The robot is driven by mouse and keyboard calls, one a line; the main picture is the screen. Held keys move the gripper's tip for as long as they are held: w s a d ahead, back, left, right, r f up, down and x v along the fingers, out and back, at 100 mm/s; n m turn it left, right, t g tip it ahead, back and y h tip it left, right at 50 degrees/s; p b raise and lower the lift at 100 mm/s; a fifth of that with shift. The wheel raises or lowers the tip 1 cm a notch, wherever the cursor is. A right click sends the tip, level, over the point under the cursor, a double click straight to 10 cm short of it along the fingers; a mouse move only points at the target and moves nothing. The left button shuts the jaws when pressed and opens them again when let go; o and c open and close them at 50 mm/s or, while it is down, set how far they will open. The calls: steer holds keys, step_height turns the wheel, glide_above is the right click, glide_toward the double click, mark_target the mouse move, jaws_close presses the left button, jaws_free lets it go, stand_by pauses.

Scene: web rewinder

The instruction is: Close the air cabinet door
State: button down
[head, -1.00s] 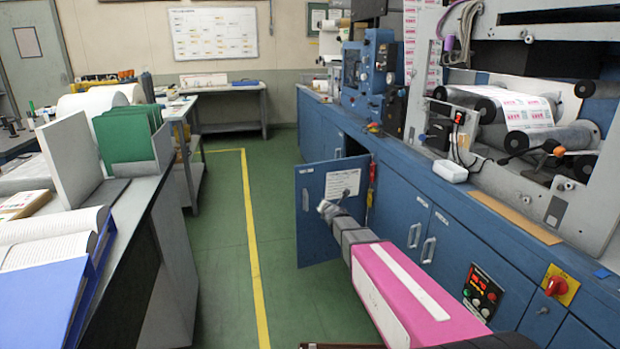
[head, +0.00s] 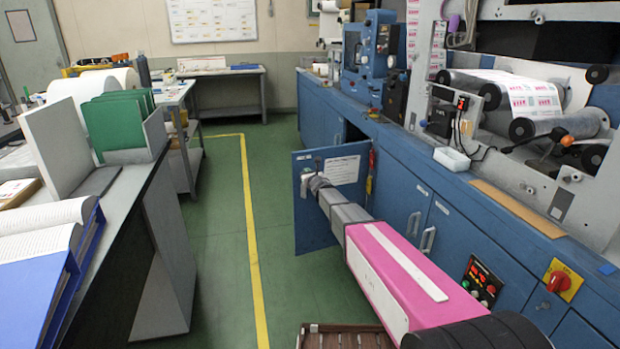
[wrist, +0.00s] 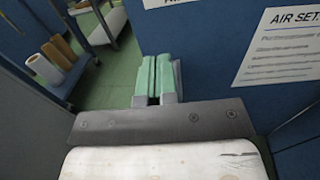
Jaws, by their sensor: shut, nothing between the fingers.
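The air cabinet door (head: 312,221) is a blue panel standing open, sticking out from the blue cabinet row into the aisle. A white printed sheet (head: 343,170) is on its face; in the wrist view a sheet (wrist: 287,43) reads "AIR SET". A dark opening (head: 354,134) shows behind the door's top edge. My gripper (wrist: 158,78) has green fingers, closed together and empty. It is in front of the door's face near its free edge. I cannot tell whether it touches. In the head view my arm partly covers the door.
The blue cabinet row (head: 405,200) with machinery on top runs along the right. A grey workbench (head: 125,195) with binders stands at left. The green aisle floor (head: 220,215) between them is clear, with a yellow line (head: 252,230).

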mark_target(300, 164)
steer(key=x, duration=0.7)
steer(key=shift+w, duration=0.1)
steer(key=shift+w+a, duration=0.1)
